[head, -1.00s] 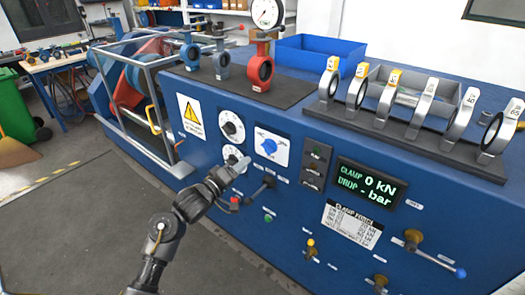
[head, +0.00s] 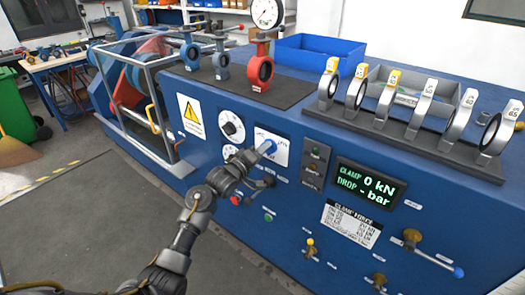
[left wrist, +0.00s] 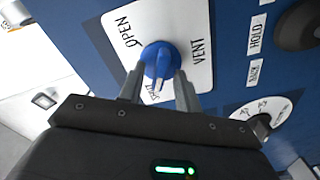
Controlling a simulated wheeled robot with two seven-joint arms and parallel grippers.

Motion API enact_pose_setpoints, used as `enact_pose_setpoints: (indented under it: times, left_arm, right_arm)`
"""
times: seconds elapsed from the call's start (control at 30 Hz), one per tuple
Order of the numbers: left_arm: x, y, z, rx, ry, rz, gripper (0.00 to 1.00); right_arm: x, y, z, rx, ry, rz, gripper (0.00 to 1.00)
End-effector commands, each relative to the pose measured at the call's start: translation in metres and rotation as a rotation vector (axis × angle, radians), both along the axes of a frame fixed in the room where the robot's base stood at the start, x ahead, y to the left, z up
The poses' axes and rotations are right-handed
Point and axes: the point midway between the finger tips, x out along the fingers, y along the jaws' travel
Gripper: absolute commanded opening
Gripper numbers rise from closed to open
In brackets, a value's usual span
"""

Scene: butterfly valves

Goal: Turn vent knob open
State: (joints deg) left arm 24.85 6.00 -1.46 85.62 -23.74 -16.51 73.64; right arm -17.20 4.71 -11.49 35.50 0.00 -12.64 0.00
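The blue vent knob (head: 268,147) sits on a white plate (head: 279,157) on the front of the blue machine. In the left wrist view the knob (left wrist: 158,62) shows close up, its ridge lying lengthwise toward my gripper. The plate there reads OPEN at left and VENT at right; the lower label is partly hidden. My left gripper (head: 259,152) is at the knob, covering part of the plate. In the left wrist view its two fingers (left wrist: 158,76) are apart, one on each side of the ridge; I cannot tell whether they touch the knob. My right gripper is not in view.
A black lever (head: 267,182) sits below. Valves and discs stand on the machine top.

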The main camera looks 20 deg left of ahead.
Motion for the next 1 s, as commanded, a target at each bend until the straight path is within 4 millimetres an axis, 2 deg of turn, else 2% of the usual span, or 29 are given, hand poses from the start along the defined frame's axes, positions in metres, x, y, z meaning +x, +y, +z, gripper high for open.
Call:
enact_pose_setpoints:
  times: [0.17,0.43,0.77,1.0]
  left_arm:
    - [0.0,-0.0002,0.0,0.0,0.0,0.0,0.34]
    - [-0.0002,-0.0002,0.0001,0.0,-0.001,-0.001,0.0]
    - [-0.0003,-0.0001,0.0003,0.021,-0.008,-0.001,0.0]
    - [-0.0002,-0.0005,0.0015,0.129,-0.051,-0.001,0.0]
  right_arm:
    - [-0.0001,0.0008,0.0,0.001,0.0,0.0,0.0]
    - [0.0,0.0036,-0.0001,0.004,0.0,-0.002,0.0]
    - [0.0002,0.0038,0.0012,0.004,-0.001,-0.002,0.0]
    - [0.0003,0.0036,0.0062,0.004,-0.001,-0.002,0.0]
